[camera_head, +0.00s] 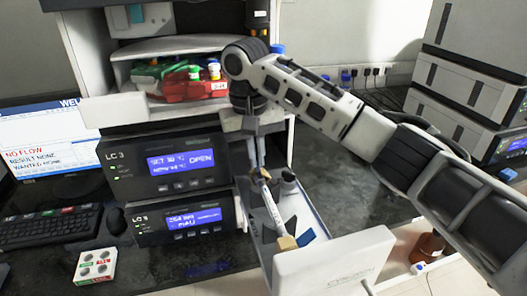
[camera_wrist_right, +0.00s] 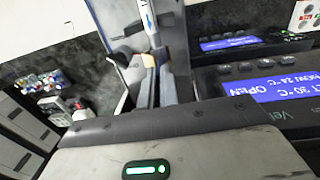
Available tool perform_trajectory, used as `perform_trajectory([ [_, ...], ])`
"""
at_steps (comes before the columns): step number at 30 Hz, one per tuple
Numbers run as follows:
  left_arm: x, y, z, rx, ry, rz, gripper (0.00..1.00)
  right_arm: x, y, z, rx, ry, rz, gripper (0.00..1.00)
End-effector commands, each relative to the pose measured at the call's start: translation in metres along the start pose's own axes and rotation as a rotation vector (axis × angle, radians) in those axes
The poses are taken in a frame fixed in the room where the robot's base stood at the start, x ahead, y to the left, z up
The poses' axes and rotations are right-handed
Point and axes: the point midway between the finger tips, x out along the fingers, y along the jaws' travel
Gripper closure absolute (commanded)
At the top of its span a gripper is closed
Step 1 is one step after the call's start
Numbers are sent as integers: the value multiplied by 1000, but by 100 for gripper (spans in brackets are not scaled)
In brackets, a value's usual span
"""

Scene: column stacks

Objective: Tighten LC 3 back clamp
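The LC 3 column compartment (camera_head: 165,163) reads OPEN, and its drawer (camera_head: 310,205) is pulled out toward the front. A slim white and blue column (camera_head: 271,207) lies along the drawer, with a tan end piece (camera_head: 287,243) at its front. My right gripper (camera_head: 258,168) reaches down over the column's back end, where the back clamp is mostly hidden by the fingers. In the right wrist view the fingers (camera_wrist_right: 156,85) point toward the column (camera_wrist_right: 150,22). They are close together, but I cannot tell whether they grip. My left gripper is out of view.
Red and green trays (camera_head: 190,85) with bottles fill the shelf above. A keyboard (camera_head: 55,228) and a button box (camera_head: 95,266) lie left.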

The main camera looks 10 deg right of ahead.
Motion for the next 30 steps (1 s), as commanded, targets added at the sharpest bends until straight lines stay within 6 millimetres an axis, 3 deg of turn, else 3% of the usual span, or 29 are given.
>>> perform_trajectory([
  [15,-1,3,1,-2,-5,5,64,4,-28,-1,3,8,476,100],
  [30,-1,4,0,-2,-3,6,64,13,-38,-1,3,4,707,100],
])
